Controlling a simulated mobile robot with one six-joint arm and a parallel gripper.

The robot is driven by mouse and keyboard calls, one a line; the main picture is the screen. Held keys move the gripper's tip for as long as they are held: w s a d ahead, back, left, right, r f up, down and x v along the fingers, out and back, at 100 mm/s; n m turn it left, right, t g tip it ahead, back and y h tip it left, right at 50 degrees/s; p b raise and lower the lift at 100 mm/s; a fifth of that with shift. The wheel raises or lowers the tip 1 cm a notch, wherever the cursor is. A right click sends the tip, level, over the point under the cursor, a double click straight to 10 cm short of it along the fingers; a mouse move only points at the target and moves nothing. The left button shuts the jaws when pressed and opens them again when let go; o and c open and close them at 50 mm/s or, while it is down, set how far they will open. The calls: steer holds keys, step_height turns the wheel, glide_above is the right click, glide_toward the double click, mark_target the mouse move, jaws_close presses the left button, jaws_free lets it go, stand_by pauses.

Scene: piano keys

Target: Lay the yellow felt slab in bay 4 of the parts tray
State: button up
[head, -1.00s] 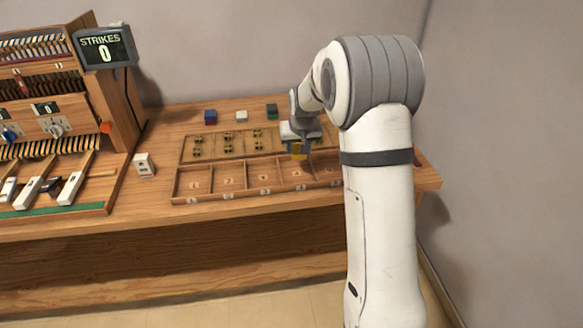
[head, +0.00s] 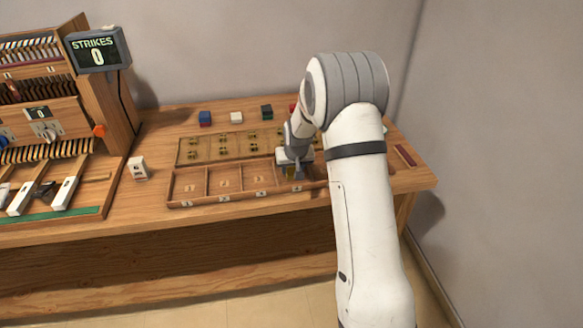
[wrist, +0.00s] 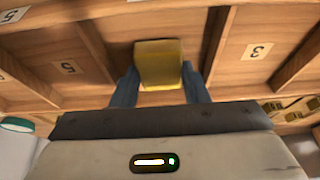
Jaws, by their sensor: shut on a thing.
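The yellow felt slab (wrist: 158,65) is held between the two blue fingers of my gripper (wrist: 160,88) in the wrist view. In the head view my gripper (head: 291,174) points down at the parts tray (head: 240,196), with a little of the slab (head: 287,171) showing. In the wrist view the slab is over the bay between those marked 5 (wrist: 68,67) and 3 (wrist: 255,50), between the two dividers. The slab hides that bay's floor mark. I cannot tell whether the slab touches the bay floor.
A board with small brass parts (head: 222,146) lies behind the tray. Blue (head: 204,119), white (head: 236,118) and dark green (head: 266,111) blocks stand at the back. A white box (head: 138,168) stands left of the tray, beside the piano action. A dark red strip (head: 405,155) lies at the right.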

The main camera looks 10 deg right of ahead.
steer(key=shift+f, duration=0.25)
steer(key=o, duration=0.9)
steer(key=shift+r, duration=0.15)
steer(key=shift+o, duration=0.2)
steer(key=shift+r, duration=0.2)
steer(key=v, duration=1.2)
steer(key=s+r, duration=0.3)
steer(key=s, duration=0.4)
steer(key=s+r, duration=0.4)
steer(key=s, duration=0.3)
steer(key=s+g, duration=0.2)
steer(key=s, duration=1.7)
steer(key=shift+s+b, duration=0.2)
steer(key=shift+b, duration=0.15)
